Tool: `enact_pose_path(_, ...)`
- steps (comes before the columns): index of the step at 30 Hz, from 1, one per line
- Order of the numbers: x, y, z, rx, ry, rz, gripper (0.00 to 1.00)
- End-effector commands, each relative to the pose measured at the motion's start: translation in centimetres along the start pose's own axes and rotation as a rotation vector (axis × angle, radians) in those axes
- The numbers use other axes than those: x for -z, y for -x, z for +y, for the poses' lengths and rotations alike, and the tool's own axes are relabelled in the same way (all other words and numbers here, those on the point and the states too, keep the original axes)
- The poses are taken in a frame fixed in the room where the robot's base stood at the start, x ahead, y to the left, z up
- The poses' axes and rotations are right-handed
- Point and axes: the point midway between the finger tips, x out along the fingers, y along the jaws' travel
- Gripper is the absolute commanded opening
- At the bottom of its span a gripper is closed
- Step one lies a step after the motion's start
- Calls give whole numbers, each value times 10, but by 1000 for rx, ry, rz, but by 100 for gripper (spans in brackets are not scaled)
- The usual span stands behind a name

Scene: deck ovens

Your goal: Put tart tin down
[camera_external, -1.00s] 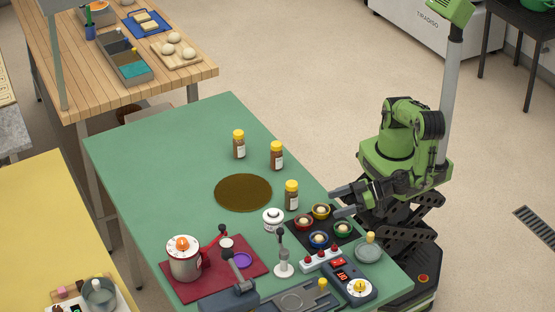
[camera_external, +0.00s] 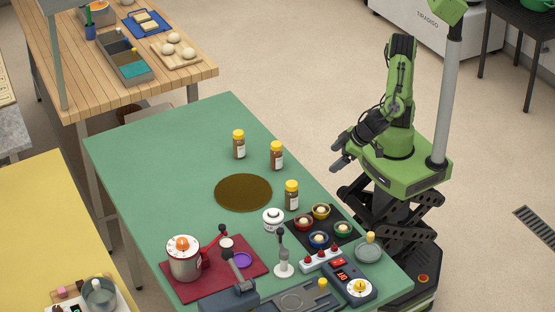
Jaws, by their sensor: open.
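No thing clearly recognizable as a tart tin shows. A dark square mat (camera_external: 330,232) on the green table (camera_external: 165,155) bears small round pieces in red (camera_external: 303,223), yellow (camera_external: 320,212), blue (camera_external: 318,240) and green (camera_external: 343,230), each with a pale top. A grey round dish (camera_external: 369,252) with a yellow-topped piece stands beside the mat at the table's right edge. My gripper is apart from all of these.
Yellow-capped jars (camera_external: 277,156) stand near a brown round mat (camera_external: 243,192). A white lidded pot (camera_external: 273,220) stands left of the dark mat. A red mat (camera_external: 172,284) bears a pot with a dial (camera_external: 185,260). The table's far left part is clear.

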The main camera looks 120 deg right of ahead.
Motion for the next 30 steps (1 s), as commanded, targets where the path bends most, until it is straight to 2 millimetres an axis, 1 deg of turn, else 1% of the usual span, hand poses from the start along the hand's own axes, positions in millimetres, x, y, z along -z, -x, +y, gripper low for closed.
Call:
enact_pose_path(1, 9, 10, 22, 40, -4, -78, 86)
enact_pose_path(3, 14, 25, 48, 117, 41, -163, 86)
enact_pose_path(5, 15, 42, 69, 198, 95, -203, 86)
enact_pose_path(6, 14, 54, 82, 256, 135, -210, 86)
enact_pose_path(9, 9, 84, 110, 378, 253, -174, 86)
enact_pose_path(12, 0, 106, 127, 446, 363, -108, 86)
enact_pose_path(16, -7, 118, 135, 475, 442, -62, 87)
enact_pose_path(26, -8, 118, 135, 478, 451, -59, 87)
enact_pose_path(28, -6, 118, 134, 478, 457, -60, 87)
enact_pose_path(30, 2, 120, 127, 480, 501, -65, 87)
